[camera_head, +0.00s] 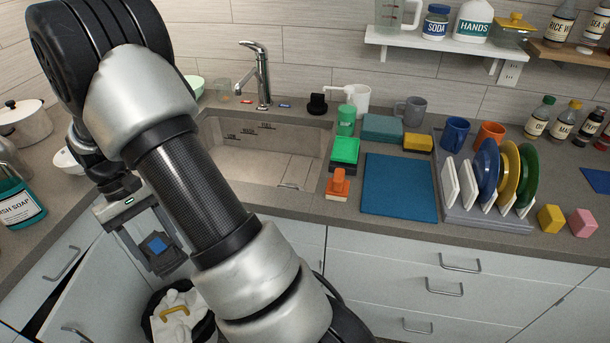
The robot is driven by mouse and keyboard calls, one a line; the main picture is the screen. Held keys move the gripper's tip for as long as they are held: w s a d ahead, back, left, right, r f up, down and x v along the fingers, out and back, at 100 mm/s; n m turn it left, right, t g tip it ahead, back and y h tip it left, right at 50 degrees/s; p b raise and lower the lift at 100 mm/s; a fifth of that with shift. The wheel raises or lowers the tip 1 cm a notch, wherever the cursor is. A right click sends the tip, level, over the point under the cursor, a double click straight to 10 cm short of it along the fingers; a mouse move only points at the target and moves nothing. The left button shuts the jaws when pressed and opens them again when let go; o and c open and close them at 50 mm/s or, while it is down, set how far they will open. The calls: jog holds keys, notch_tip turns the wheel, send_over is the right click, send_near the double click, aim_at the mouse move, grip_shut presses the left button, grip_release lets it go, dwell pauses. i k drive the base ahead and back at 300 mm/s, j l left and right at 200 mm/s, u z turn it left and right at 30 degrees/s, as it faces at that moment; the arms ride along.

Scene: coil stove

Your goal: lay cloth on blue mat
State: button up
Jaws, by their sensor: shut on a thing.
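The blue mat (400,188) lies flat on the counter right of the sink, and its top is bare. My gripper (163,262) hangs low at the left, in front of the cabinets below the sink and far from the mat. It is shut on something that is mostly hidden. A small blue patch shows at the gripper, but I cannot tell if it is cloth or part of the gripper. No cloth can be made out clearly anywhere else.
A bin (207,326) holding white and yellow stuff stands below my gripper, by an open cabinet door (105,290). A green sponge (345,150) and an orange-handled brush (338,184) lie left of the mat. A dish rack (485,218) with plates stands right of it.

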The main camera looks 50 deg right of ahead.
aim_at(399, 197)
jog(key=k+z, duration=0.2)
jog(key=z, duration=0.2)
jog(key=k+l+z, duration=0.1)
jog(key=z, duration=0.3)
jog(key=j+z, duration=0.1)
jog(key=z, duration=0.3)
jog(key=j+z, duration=0.1)
jog(key=z, duration=0.3)
jog(key=j+z, duration=0.1)
jog(key=z, duration=0.3)
jog(key=k+j, duration=0.1)
jog(key=j, duration=0.5)
jog(key=i, duration=0.45)
